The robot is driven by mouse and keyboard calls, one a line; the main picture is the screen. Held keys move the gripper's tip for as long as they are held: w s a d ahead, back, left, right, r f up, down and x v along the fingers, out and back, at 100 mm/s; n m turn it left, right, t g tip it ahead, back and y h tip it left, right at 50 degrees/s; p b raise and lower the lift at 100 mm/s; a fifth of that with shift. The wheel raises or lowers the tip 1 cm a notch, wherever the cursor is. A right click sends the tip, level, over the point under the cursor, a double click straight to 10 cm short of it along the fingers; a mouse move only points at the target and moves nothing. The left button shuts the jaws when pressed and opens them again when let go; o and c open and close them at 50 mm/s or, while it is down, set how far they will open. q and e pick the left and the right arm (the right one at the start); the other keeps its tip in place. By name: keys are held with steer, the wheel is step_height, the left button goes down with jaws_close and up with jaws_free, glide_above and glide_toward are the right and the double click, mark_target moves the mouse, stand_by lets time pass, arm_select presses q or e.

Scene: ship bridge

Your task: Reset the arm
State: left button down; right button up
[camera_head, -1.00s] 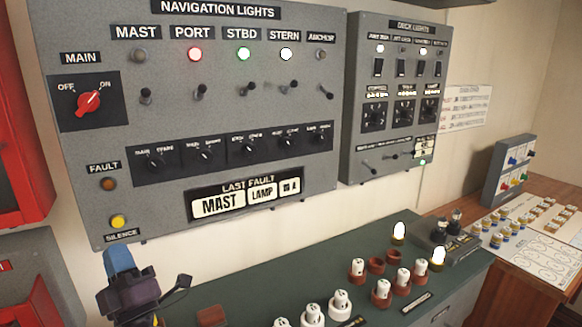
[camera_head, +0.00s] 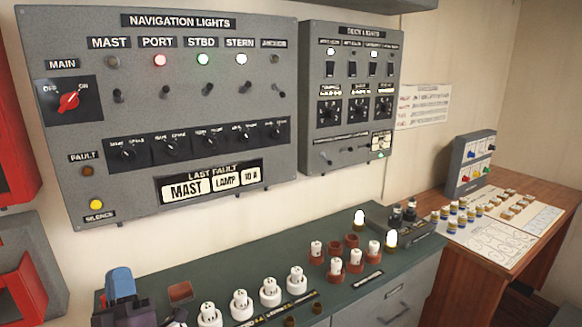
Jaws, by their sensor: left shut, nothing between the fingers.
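My left gripper (camera_head: 150,318) shows at the lower left, low over the left end of the green bench, with part of my arm (camera_head: 121,284) in blue and dark grey behind it. It is shut and holds nothing. Its fingertips are partly cut off by the bottom edge of the picture. It is apart from the navigation lights panel (camera_head: 225,92) on the wall above. My right gripper is not in view.
The green bench (camera_head: 225,262) holds several white fuses, red-brown holders and two lit lamps (camera_head: 391,238). The deck lights panel (camera_head: 314,100) hangs beside the navigation panel. A wooden desk (camera_head: 466,250) with charts stands at right.

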arm_select(q)
steer(key=s+d+f+m+g+h, duration=0.1)
steer(key=d+f+m+h, duration=0.1)
steer(key=f+m+h, duration=0.45)
steer(key=s+d+f+m+h, duration=0.2)
steer(key=f+m+h, duration=0.3)
steer(key=m+h, duration=0.15)
steer(key=s+a+f+g, duration=0.1)
steer(key=s+f+g, duration=0.3)
steer(key=f, duration=0.3)
steer(key=s+f+m+g, duration=0.1)
steer(key=s+f+g, duration=0.3)
steer(key=f, duration=0.4)
steer(key=s+a+f+m+g+y, duration=0.1)
steer(key=s+f+g, duration=0.2)
steer(key=s+f, duration=0.3)
steer(key=shift+a+f+g+b, duration=0.35)
steer(key=shift+f+g+b, duration=0.1)
steer(key=shift+f, duration=0.5)
steer(key=shift+w, duration=0.1)
